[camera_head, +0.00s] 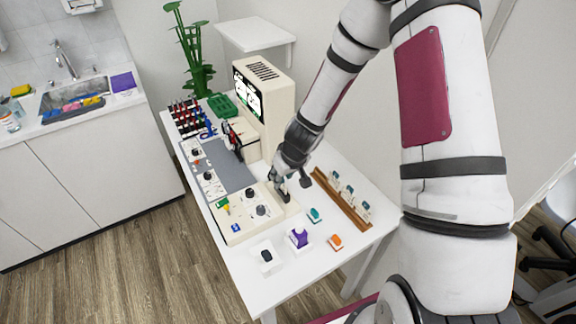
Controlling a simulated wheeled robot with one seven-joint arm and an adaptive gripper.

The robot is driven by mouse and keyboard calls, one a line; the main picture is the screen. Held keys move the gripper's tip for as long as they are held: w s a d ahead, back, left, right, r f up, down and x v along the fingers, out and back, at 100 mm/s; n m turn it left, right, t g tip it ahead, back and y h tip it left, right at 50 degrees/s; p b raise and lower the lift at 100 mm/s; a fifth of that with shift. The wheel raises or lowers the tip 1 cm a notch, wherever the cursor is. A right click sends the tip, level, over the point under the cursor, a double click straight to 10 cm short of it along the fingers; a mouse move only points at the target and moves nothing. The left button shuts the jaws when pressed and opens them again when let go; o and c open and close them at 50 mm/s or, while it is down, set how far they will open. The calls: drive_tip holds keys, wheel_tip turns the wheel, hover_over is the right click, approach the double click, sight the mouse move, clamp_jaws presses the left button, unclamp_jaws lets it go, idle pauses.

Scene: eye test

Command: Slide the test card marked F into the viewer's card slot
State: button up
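The beige viewer (266,98) stands on the white table with a lit screen on its left face. Several small pale cards (349,195) stand in a wooden rack (341,200) at the table's right side. Their marks are too small to read, so I cannot tell which is F. My gripper (287,190) points down over the right edge of the beige control panel (240,229), left of the rack. A dark part shows at its tip; I cannot tell whether it is held. I cannot make out the card slot.
Small teal (314,215), orange (336,241) and purple (299,237) items and a white box with a dark knob (267,256) lie near the front. A grey mat (225,167), a rack of dark-and-red items (187,117) and a green tray (222,107) are farther back.

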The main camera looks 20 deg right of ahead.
drive_tip(key=v, duration=0.9)
idle(0.3)
